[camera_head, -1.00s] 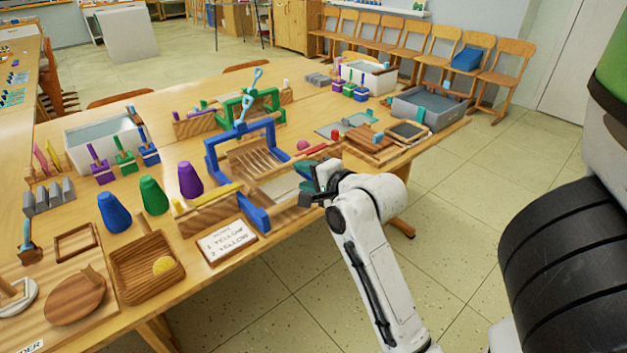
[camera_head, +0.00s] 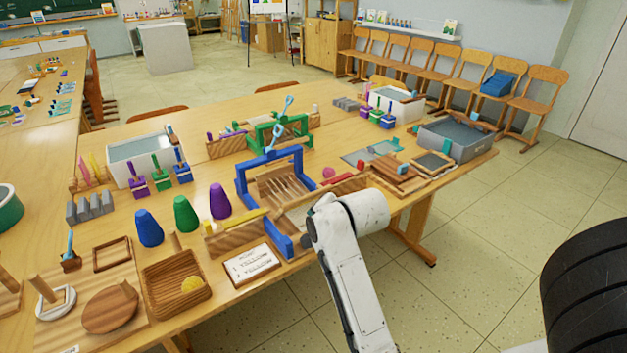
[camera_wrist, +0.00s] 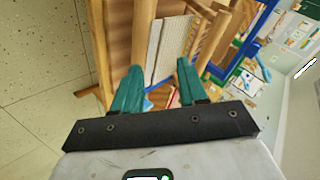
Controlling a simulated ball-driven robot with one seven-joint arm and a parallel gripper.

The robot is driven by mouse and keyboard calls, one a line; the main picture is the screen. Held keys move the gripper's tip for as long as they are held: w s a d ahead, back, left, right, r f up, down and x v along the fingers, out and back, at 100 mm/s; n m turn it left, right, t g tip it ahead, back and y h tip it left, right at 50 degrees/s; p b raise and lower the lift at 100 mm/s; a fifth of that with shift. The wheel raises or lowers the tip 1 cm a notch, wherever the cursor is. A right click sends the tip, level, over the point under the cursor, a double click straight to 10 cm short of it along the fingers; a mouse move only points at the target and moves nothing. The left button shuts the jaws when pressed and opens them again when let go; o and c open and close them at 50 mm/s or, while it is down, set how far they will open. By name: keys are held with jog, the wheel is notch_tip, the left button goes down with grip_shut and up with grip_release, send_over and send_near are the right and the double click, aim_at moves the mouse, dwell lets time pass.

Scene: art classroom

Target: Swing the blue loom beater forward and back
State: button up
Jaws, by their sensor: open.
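The blue loom beater (camera_head: 268,158) is an upright arch over the wooden loom, with a light-blue handle (camera_head: 272,137) on top. The loom's blue front foot (camera_head: 280,242) stands near the table's front edge. In the wrist view, a blue frame part (camera_wrist: 240,55) shows at upper right; I cannot tell which part it is. My gripper (camera_wrist: 158,70) is open and empty, with teal fingers apart. Wooden bars and white cloth (camera_wrist: 172,45) lie beyond the fingers. In the head view, the fingers are hidden by my arm, which ends beside the loom's right front corner.
A green loom (camera_head: 283,130) stands just behind the blue one. Purple, green and blue cones (camera_head: 185,214), a wooden tray (camera_head: 160,297) and a written card (camera_head: 251,263) lie to the left and front. A grey bin (camera_head: 455,143) stands at the table's right end.

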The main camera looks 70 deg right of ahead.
jog(key=w+r+n+g+p, duration=0.1)
jog(key=w+n+g+p, duration=0.1)
jog(key=w+a+r+n+g+y+p, duration=0.1)
jog(key=r+n+g, duration=0.1)
jog(key=shift+w+p, duration=0.35)
jog(key=shift+w+d, duration=0.1)
jog(key=shift+d, duration=0.2)
jog(key=w+d+r+m+g+y+p, duration=0.1)
jog(key=w+d+r+m+g+y, duration=0.15)
jog(key=d+r+m+y, duration=0.5)
jog(key=f, duration=0.2)
jog(key=a+f+h, duration=0.1)
jog(key=f, duration=0.2)
jog(key=f+h, duration=0.1)
jog(key=f, duration=0.1)
jog(key=shift+s+a+f+g+h, duration=0.1)
jog(key=shift+a+f+g+h, duration=0.15)
jog(key=shift+f, duration=0.15)
grip_shut()
